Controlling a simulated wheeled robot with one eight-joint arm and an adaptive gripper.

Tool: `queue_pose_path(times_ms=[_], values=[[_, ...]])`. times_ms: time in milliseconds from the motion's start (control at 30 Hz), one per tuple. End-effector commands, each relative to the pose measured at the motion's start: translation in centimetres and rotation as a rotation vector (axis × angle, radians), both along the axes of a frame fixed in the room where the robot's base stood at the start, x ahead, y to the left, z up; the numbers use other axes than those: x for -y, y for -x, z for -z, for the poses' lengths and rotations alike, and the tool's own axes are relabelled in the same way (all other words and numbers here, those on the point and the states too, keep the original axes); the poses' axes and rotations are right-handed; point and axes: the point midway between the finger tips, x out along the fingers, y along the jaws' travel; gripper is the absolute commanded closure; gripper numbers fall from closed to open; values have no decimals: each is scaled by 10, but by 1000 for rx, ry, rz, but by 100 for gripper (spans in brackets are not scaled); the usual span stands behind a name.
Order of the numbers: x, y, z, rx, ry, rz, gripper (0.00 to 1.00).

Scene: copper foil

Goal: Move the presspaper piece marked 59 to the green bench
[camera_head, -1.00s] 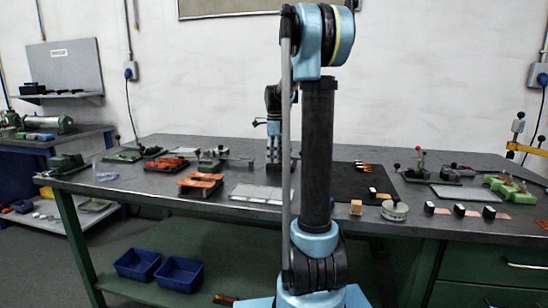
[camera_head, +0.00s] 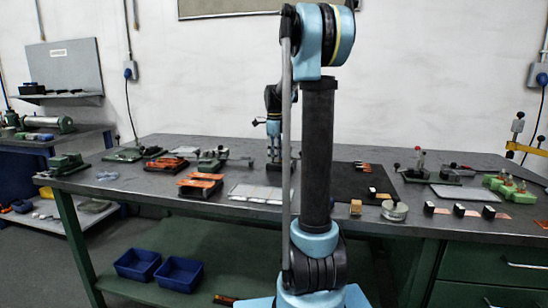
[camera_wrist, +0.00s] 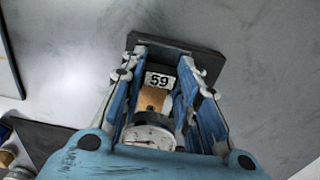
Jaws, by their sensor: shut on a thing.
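A white label reading 59 shows between the fingers, above a tan part and a round dial; how these join the plate is unclear. In the head view my gripper (camera_head: 274,150) is over the back middle of the bench, partly behind my arm. Whether the piece touches the bench top is unclear. The long bench (camera_head: 140,184) has a grey top and a green frame, shelf and drawers.
Orange-topped fixtures (camera_head: 200,184) and a pale plate (camera_head: 258,194) stand left of centre. A tan block (camera_head: 356,207), a round dial (camera_head: 395,210) and several small dark blocks line the right front edge. Green clamps (camera_head: 510,188) stand far right. Two blue bins (camera_head: 180,273) sit below.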

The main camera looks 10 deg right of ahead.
Motion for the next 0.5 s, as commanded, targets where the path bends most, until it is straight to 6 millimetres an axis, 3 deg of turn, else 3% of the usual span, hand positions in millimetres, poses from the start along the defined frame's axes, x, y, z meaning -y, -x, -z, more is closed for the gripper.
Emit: queue_pose_path(times_ms=[500], values=[[-9, -4, 0, 0, 0, -1, 92]])
